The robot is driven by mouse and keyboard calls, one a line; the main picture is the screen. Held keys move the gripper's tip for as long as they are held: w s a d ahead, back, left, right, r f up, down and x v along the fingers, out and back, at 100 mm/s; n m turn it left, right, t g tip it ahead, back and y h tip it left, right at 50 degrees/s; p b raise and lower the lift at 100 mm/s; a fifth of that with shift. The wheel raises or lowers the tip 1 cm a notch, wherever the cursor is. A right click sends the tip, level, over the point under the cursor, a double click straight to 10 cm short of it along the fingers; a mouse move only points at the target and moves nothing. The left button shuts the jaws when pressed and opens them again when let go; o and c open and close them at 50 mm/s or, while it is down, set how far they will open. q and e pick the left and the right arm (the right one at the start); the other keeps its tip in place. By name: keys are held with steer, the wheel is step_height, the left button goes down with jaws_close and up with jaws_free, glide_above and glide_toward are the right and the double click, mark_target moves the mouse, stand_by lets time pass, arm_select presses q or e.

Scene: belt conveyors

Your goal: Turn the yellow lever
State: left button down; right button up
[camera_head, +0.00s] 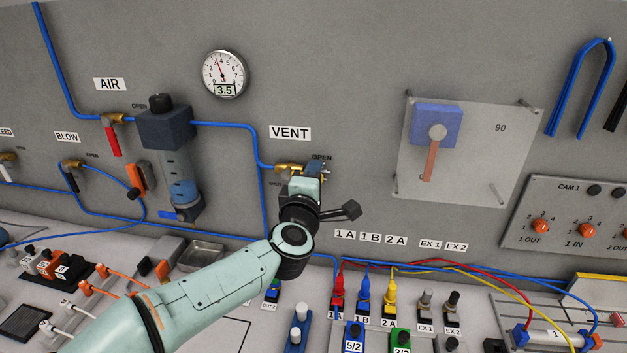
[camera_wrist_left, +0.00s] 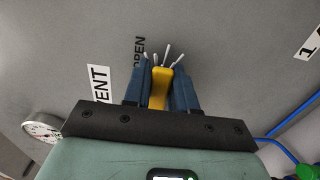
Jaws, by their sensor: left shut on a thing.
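The yellow lever (camera_wrist_left: 159,86) shows in the left wrist view, between the two blue fingers of my left gripper (camera_wrist_left: 160,88). The gripper is shut on it. In the head view my left gripper (camera_head: 306,180) is at the wall just below the VENT label (camera_head: 290,133), at the brass valve (camera_head: 288,167) on the blue tube. The gripper and wrist hide most of the lever there. The word OPEN (camera_wrist_left: 139,49) stands beside the lever in the wrist view. My right gripper is not in view.
A red lever (camera_head: 113,141) hangs at the AIR valve, left of a dark filter unit (camera_head: 166,126). A gauge (camera_head: 225,73) is above. Tubes and coloured connectors crowd the bench below.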

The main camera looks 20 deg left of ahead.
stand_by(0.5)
arm_select(q)
steer(key=c, duration=1)
jaws_free()
steer(key=shift+s, duration=0.1)
steer(key=v, duration=1.3)
steer(key=shift+d+b, duration=0.15)
steer(key=shift+b, duration=0.15)
steer(key=shift+s+r, duration=0.1)
